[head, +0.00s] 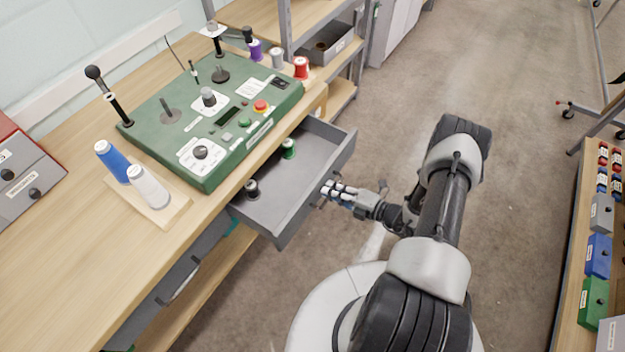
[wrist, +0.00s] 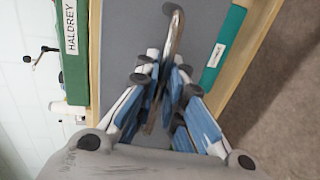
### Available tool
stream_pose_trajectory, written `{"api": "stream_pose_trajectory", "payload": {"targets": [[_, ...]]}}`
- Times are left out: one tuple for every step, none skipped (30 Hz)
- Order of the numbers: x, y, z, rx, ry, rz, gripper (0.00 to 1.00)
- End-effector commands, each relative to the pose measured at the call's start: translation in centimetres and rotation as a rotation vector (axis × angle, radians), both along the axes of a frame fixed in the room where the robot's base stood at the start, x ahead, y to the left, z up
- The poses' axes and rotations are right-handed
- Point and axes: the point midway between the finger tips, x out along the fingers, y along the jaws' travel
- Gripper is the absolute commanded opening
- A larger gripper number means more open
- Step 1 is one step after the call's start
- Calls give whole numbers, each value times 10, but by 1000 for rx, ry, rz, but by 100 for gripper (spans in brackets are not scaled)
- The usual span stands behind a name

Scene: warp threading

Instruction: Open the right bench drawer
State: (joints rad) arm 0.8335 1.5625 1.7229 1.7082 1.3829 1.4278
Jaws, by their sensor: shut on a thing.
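The right bench drawer (head: 310,172) is a grey drawer pulled well out from under the wooden bench, its inside showing. A green spool (head: 288,148) and a dark spool (head: 252,188) stand in it. My gripper (head: 328,188) is at the drawer's front face, shut on its bar handle. In the wrist view, the metal handle (wrist: 175,40) runs between the fingers of my gripper (wrist: 165,85), against the grey drawer front (wrist: 205,25). The part of the handle between the fingers is partly hidden.
A green control panel (head: 215,120) sits on the bench above the drawer. Blue and white cones (head: 148,186) stand on a wooden block to its left. A rack with coloured boxes (head: 597,255) is at the right. The floor (head: 480,80) behind my arm is clear.

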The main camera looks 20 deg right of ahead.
Motion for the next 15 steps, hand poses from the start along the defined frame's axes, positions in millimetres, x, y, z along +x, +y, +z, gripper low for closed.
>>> {"api": "stream_pose_trajectory", "payload": {"targets": [[-10, -10, -1, 0, 0, -8, 0], [-15, -14, -1, -1, 0, -8, 0], [-22, -19, -1, -1, 0, -8, 0], [-27, -22, -1, 0, 0, -7, 0], [-31, -25, -1, 0, 0, -7, 0], [-37, -29, -1, 0, 0, -7, 0], [-40, -31, -1, 0, -1, -6, 0], [-44, -34, -1, 0, -1, -6, 0], [-48, -37, -1, 0, -1, -5, 0], [-51, -39, -1, -1, 0, -4, 0], [-54, -41, -1, -1, 0, -4, 0], [-57, -43, 0, -1, 0, -3, 0], [-59, -44, 0, -1, 0, -3, 0], [-60, -45, 0, -1, -1, -3, 0], [-62, -47, 0, -1, -1, -2, 0]]}}
